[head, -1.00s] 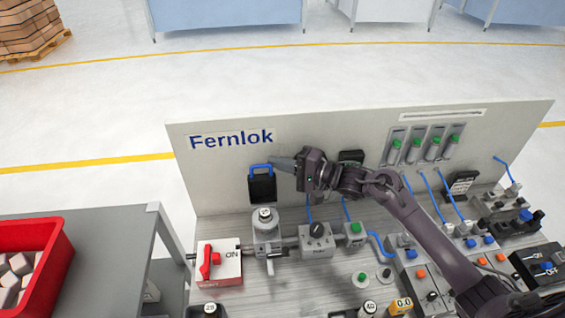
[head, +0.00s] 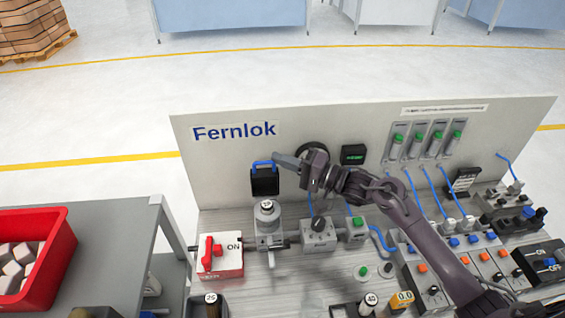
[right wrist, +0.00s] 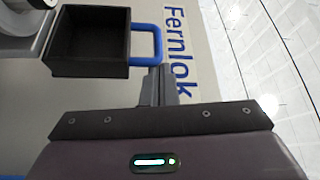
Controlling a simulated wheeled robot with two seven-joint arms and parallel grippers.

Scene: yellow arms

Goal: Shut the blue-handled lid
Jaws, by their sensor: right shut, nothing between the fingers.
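The lid (head: 265,183) is black with a blue handle (head: 263,163) and stands raised in front of the white back board, handle at the top. In the right wrist view the lid (right wrist: 88,68) shows as a hollow dark box, with its blue handle (right wrist: 158,42) on the right. My right gripper (head: 276,157) is shut and empty, its tips right beside the handle's right end. In the right wrist view its fingers (right wrist: 157,85) end at the handle's lower corner; I cannot tell whether they touch it. My left gripper is out of view.
A grey cylindrical fitting (head: 267,218) stands below the lid. A red rotary switch box (head: 220,258) is to its left, and a grey knob box (head: 318,236) to its right. The back board (head: 220,165) rises close behind. A red bin (head: 65,250) sits at far left.

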